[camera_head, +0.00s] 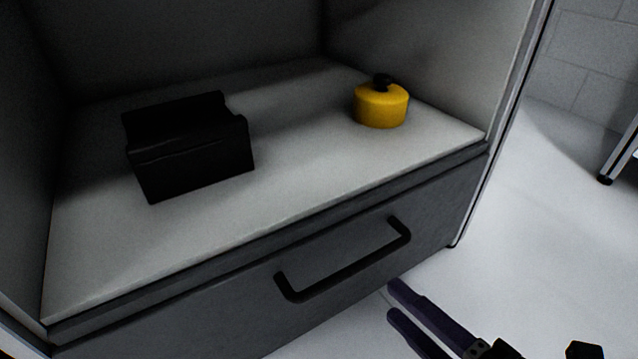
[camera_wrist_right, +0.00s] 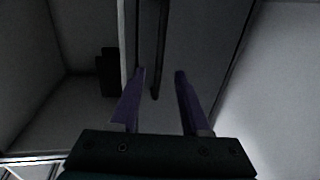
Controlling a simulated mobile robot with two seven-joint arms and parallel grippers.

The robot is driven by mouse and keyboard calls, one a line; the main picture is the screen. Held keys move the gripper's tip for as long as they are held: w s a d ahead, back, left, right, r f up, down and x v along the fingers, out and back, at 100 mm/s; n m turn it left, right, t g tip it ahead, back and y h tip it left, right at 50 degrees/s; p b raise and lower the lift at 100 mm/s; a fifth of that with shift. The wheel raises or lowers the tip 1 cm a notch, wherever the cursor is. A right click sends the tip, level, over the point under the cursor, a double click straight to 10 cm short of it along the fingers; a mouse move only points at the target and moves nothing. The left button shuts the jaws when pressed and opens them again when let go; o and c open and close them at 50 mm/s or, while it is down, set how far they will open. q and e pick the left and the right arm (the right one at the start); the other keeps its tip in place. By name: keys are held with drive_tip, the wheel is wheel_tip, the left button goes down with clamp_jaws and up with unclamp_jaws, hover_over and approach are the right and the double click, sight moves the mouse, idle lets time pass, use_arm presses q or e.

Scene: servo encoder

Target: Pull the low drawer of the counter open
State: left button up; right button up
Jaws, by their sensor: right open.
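The low drawer (camera_head: 240,300) is a dark grey front under the counter's pale shelf, and it looks shut. Its black bar handle (camera_head: 345,268) runs across the front. My right gripper (camera_head: 391,300) is open and empty, in front of the drawer and just below and right of the handle in the head view. In the right wrist view the two purple fingers (camera_wrist_right: 160,72) stand apart, and the handle (camera_wrist_right: 160,50) shows beyond them, between their tips in the picture. The fingers do not visibly touch it. My left gripper is not in view.
On the counter's shelf (camera_head: 290,190) stand a black box-like object (camera_head: 190,150) at left and a yellow round object with a black knob (camera_head: 381,104) at right. Side walls enclose the shelf.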

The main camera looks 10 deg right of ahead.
sight(358, 271)
drive_tip(key=b+x, duration=0.4)
drive_tip(key=x, duration=0.4)
drive_tip(key=shift+w+a+f+b, duration=0.1)
drive_tip(key=shift+w+a+b, duration=0.05)
drive_tip(key=shift+w+b, duration=0.2)
drive_tip(key=shift+w+a, duration=0.15)
clamp_jaws()
idle(0.8)
